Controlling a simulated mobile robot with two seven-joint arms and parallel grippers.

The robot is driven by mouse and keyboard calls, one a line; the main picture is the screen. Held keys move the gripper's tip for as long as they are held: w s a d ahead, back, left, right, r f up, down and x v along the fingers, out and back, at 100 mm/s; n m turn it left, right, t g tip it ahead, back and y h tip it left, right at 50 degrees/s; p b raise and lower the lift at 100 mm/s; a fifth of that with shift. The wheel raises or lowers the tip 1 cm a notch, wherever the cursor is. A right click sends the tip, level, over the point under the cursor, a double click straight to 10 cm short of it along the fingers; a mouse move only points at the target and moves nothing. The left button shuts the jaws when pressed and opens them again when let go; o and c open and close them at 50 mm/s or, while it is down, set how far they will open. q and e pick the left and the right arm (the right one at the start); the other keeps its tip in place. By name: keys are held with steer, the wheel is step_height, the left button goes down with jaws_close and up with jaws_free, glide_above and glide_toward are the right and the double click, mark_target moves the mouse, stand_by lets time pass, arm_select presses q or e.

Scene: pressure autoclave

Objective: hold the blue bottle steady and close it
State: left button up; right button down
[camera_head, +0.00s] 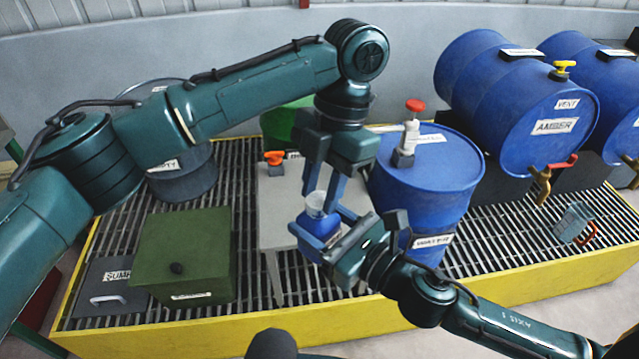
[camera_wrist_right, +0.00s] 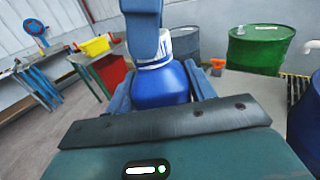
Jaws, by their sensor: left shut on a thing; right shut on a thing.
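The blue bottle (camera_head: 317,226) stands upright in front of the grey table, with a white cap (camera_head: 316,201) at its top. My right gripper (camera_head: 322,240) comes in from the lower right and is shut on the bottle's body. My left gripper (camera_head: 322,196) points down from above, its fingers shut on the cap. In the right wrist view the bottle (camera_wrist_right: 160,87) sits between my right fingers, and the white cap or neck (camera_wrist_right: 154,64) is partly covered by a left finger. How far the cap is seated cannot be told.
A grey table (camera_head: 285,215) with an orange-handled valve (camera_head: 274,158) stands behind. A blue drum (camera_head: 430,185) is close on the right, and a green box (camera_head: 185,250) sits left on the grating. Blue drums (camera_head: 510,100) lie at the back right. A yellow kerb (camera_head: 540,283) edges the grating.

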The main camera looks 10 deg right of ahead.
arm_select(q)
steer(key=shift+m, duration=0.6)
steer(key=o, duration=0.9)
steer(key=shift+r, duration=2.25)
